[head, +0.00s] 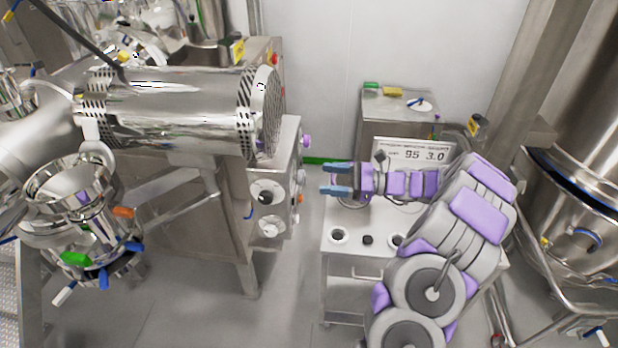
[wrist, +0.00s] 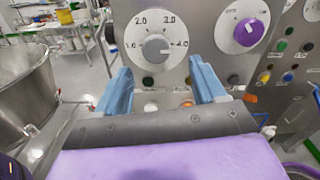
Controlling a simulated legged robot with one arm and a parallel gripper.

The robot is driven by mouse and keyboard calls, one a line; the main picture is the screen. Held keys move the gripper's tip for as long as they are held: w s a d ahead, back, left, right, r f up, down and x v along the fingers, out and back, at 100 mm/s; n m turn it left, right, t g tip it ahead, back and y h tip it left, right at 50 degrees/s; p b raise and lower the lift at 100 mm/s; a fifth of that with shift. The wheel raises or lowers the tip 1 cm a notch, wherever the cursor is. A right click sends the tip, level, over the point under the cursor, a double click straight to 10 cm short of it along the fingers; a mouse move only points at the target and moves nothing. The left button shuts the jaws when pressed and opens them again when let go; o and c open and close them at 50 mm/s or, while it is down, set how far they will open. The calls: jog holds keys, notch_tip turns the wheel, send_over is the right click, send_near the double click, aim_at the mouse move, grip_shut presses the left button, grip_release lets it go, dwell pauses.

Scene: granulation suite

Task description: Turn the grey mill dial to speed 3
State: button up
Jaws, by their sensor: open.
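The grey mill dial (wrist: 157,47) is a round knob on a steel panel, upper middle of the wrist view. Numbers ring it, with 2.0 at upper left and what looks like 4.0 at right; others are blurred. Its pale pointer mark seems to face right, toward the 4.0 side. My gripper (wrist: 163,88) is open and empty, its blue fingers below and either side of the dial, not touching it. In the head view my gripper (head: 337,180) points left toward the mill cabinet, with a gap between. I cannot pick out the grey dial surely there.
A purple dial (wrist: 244,31) is right of the grey one. A dark button (wrist: 148,81) sits below it. A steel vessel (wrist: 28,95) stands at left. In the head view, a steel cart (head: 338,262) with a 95 3.0 display (head: 412,153) lies under my arm.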

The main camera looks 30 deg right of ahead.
aim_at(298, 177)
jog(key=x, duration=0.7)
jog(key=shift+s, duration=0.25)
jog(key=shift+r, duration=0.1)
jog(key=shift+d, duration=0.25)
jog(key=shift+c, duration=0.7)
jog(key=shift+s+a, duration=0.1)
jog(key=shift+a, duration=0.15)
jog(key=c, duration=0.9)
